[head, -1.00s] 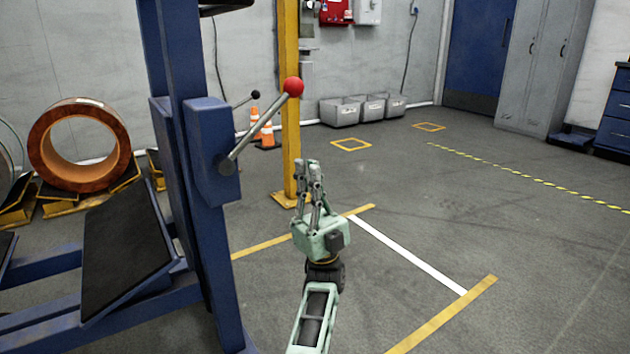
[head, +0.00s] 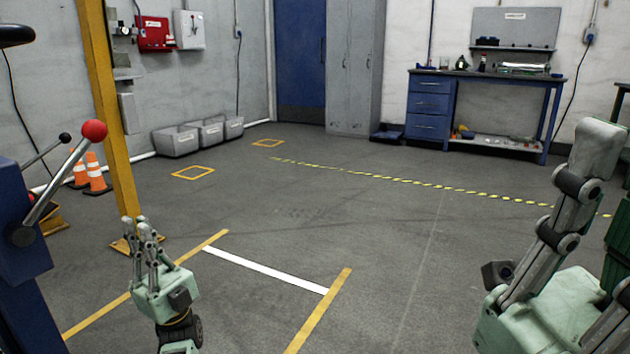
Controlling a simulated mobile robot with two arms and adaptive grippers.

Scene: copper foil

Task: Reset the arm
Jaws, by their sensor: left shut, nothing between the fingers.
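My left gripper (head: 141,221) is at the lower left of the head view, pale green with grey fingers pointing up. Its fingers are shut together with nothing between them. It is held over the floor, to the right of a red-knobbed lever (head: 94,131) and apart from it in the picture. My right gripper (head: 600,150) is large and close at the right edge. One grey finger points up; the rest is cut off by the frame, so its opening does not show.
A blue machine frame (head: 20,230) stands at the left edge. Behind it are a yellow post (head: 103,110) and orange cones (head: 95,172). Grey bins (head: 200,134) line the wall. A blue workbench (head: 430,105) stands at the back right. The middle floor is clear.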

